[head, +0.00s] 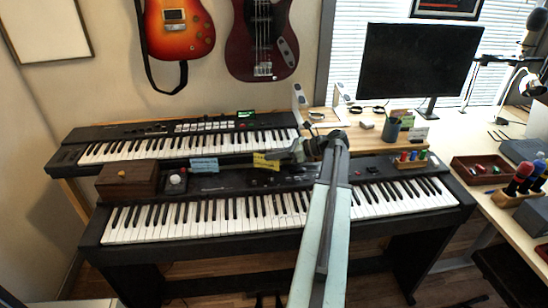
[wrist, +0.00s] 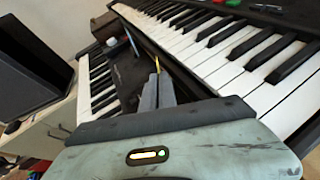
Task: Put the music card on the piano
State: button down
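A small yellow card (head: 265,162) with dark marks shows at the tip of my gripper (head: 275,156), over the lower piano's (head: 235,181) black top panel. In the wrist view the card (wrist: 157,64) is a thin yellow edge between the fingertips (wrist: 157,78), which look closed on it. Whether its lower edge touches the panel, I cannot tell. A light-blue card (head: 204,165) stands on the panel to the left; it shows edge-on in the wrist view (wrist: 132,40). Which card is the music card, the frames do not make plain.
A second keyboard (head: 180,137) stands behind the piano. A wooden box (head: 127,181) and a white-topped knob (head: 176,179) sit at the panel's left. A rack of coloured bottles (head: 409,162) stands at its right. A monitor (head: 418,62) and pen cup (head: 391,130) are on the desk behind.

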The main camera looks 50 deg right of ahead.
jog(key=c, duration=1.7)
grip_release()
jog(key=shift+f, duration=0.1)
jog(key=shift+r, duration=0.2)
jog(key=p+v, duration=0.4)
jog(key=v, duration=0.8)
jog(key=shift+p, duration=0.4)
